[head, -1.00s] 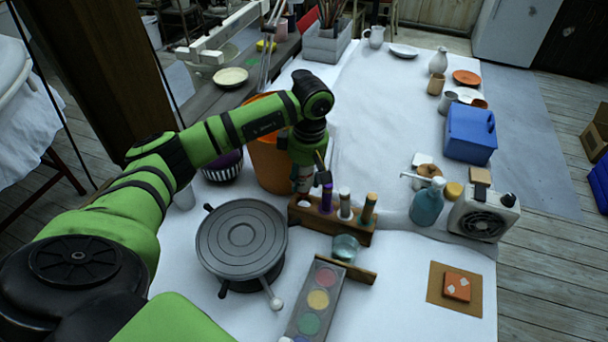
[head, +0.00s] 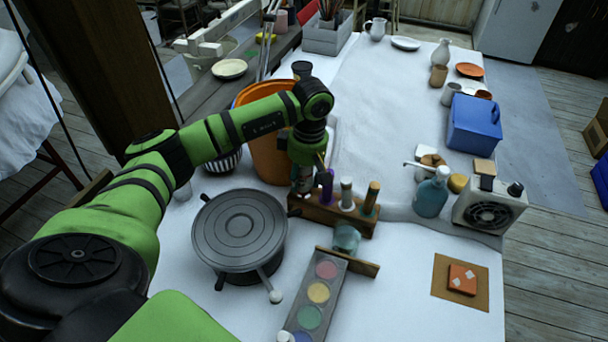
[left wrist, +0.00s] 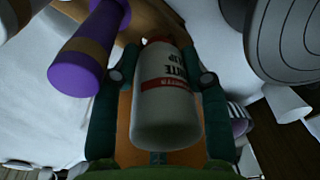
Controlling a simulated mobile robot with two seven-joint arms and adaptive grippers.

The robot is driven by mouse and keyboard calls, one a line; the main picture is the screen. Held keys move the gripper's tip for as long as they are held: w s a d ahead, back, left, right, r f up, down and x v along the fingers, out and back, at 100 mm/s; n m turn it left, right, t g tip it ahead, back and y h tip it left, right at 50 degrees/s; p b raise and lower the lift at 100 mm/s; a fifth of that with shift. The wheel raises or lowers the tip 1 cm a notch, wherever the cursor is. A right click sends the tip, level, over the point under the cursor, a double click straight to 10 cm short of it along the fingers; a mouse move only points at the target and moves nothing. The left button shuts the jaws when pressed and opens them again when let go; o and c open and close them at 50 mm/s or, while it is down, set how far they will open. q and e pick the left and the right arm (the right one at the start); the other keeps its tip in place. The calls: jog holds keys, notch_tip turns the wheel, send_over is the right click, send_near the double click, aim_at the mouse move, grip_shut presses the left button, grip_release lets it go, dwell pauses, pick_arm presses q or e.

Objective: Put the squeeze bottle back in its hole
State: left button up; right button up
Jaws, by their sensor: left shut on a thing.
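The squeeze bottle is white with a red band and dark lettering, and it fills the middle of the left wrist view (left wrist: 165,105). In the head view the bottle (head: 303,180) shows just below my left gripper (head: 304,168). That gripper is shut on it, with one finger on each side. The wooden rack (head: 325,215) is below, with the bottle over or at its left end. The rack holds a purple bottle (head: 326,188), a pale bottle (head: 347,194) and a brown-green one (head: 371,198). I cannot tell whether the held bottle's lower end is in a hole. My right gripper is not in view.
A grey turntable (head: 238,230) stands left of the rack, and an orange bucket (head: 268,155) is behind my left gripper. A paint palette (head: 318,292) and a small glass (head: 346,239) are in front. A teal spray bottle (head: 431,195) stands to the right.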

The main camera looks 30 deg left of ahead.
pick_arm(q)
jog(key=shift+f, duration=0.4)
jog(key=shift+f+b, duration=0.85)
jog(key=shift+b, duration=0.15)
dwell(0.4)
jog(key=o, duration=0.7)
jog(key=shift+o, duration=0.2)
